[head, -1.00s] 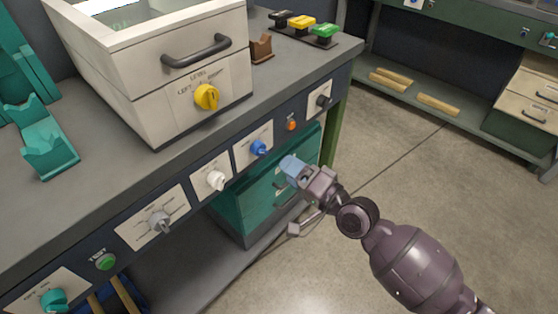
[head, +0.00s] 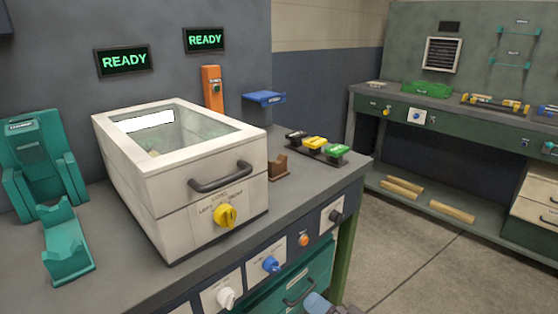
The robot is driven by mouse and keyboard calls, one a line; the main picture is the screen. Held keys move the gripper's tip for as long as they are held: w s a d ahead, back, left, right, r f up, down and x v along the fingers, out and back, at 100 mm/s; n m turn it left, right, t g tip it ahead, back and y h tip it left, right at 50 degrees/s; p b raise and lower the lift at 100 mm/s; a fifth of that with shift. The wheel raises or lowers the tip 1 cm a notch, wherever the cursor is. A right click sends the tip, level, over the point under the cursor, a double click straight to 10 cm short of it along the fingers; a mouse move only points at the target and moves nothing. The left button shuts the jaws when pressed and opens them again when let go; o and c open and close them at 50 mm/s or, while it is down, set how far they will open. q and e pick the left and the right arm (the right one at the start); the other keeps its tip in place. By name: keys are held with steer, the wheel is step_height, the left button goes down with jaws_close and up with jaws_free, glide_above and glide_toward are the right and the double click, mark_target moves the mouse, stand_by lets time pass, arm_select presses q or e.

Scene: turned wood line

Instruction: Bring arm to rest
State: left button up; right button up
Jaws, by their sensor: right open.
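My right gripper (head: 320,303) shows only in part at the bottom edge of the head view. Its pale blue-grey finger part is low in front of the bench, to the right of and below the blue knob (head: 271,264) and apart from it. The gripper is open and nothing shows in it. The rest of the right arm is mostly cut off by the picture's edge. My left gripper is not in view.
The bench's front panel (head: 290,252) carries a white knob (head: 226,297), an orange button (head: 304,240) and a black knob (head: 336,216). A cream box (head: 160,190) with a handle and yellow knob (head: 225,215) stands on top. Open floor (head: 400,262) lies right.

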arm_select(q)
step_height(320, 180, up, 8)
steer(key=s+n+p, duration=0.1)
steer(key=p, duration=0.9)
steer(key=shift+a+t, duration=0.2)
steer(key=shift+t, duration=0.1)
arm_select(e)
steer(key=s+d+f+n+h, duration=0.1)
steer(key=s+d+n+h, duration=0.1)
steer(key=s+d, duration=0.4)
steer(key=s+d+f+n+g+h, duration=0.1)
steer(key=s+d+h, duration=0.4)
steer(key=s, duration=0.8)
steer(key=s+d+f+n+g+h, duration=0.1)
steer(key=s+d+n+h, duration=0.1)
steer(key=s+d+h, duration=0.2)
steer(key=s+d, duration=0.3)
steer(key=s, duration=0.3)
steer(key=shift+s+d+f+n, duration=0.2)
steer(key=shift+s+n, duration=0.05)
steer(key=shift+n, duration=0.15)
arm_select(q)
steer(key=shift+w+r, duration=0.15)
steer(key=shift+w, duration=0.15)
